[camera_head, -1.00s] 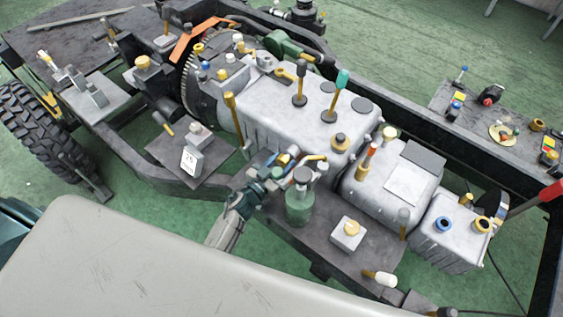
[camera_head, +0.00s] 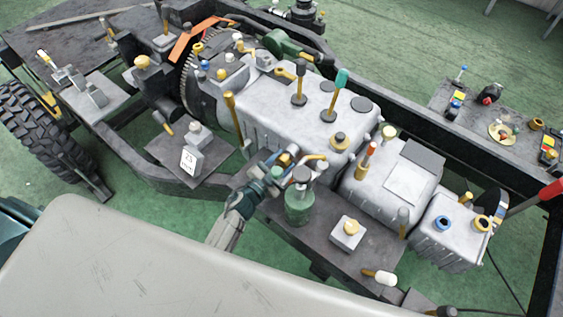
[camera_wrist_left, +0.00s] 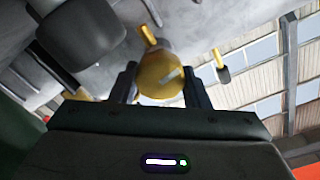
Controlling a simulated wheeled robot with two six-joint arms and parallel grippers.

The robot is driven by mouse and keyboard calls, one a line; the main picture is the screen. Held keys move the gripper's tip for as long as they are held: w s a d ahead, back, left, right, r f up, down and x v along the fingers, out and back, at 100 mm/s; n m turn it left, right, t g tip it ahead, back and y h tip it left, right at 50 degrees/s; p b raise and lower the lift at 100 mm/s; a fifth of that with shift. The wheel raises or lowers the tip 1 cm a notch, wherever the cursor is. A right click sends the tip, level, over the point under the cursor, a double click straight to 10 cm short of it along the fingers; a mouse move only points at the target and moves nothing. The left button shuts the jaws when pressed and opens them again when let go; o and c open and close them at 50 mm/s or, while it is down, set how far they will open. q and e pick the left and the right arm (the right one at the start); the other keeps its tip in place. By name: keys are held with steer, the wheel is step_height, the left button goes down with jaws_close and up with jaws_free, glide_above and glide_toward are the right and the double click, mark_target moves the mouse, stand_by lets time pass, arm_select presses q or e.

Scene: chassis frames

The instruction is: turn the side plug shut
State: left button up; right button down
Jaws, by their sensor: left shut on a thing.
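The side plug (camera_wrist_left: 160,75) is a round brass-yellow knob with a pale mark across its face. In the left wrist view it sits between the two dark fingers of my left gripper (camera_wrist_left: 160,88), which is shut on it. In the head view my left gripper (camera_head: 275,168) is at the near side wall of the large grey gearbox housing (camera_head: 262,118). Only a small brass part of the plug (camera_head: 286,159) shows there; the fingers hide the rest. My right gripper is not in view.
A green bottle with a dark cap (camera_head: 298,205) stands just right of my left gripper. A bent yellow pipe (camera_head: 313,158) passes close by. A small block with a yellow knob (camera_head: 348,233) and a grey box with a white label (camera_head: 192,158) stand nearby.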

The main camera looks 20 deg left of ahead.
arm_select(q)
steer(key=shift+m, duration=1)
steer(key=o, duration=1)
steer(key=b+v, duration=0.3)
steer(key=v, duration=0.7)
steer(key=shift+s+a, duration=0.1)
steer(key=shift+s, duration=0.3)
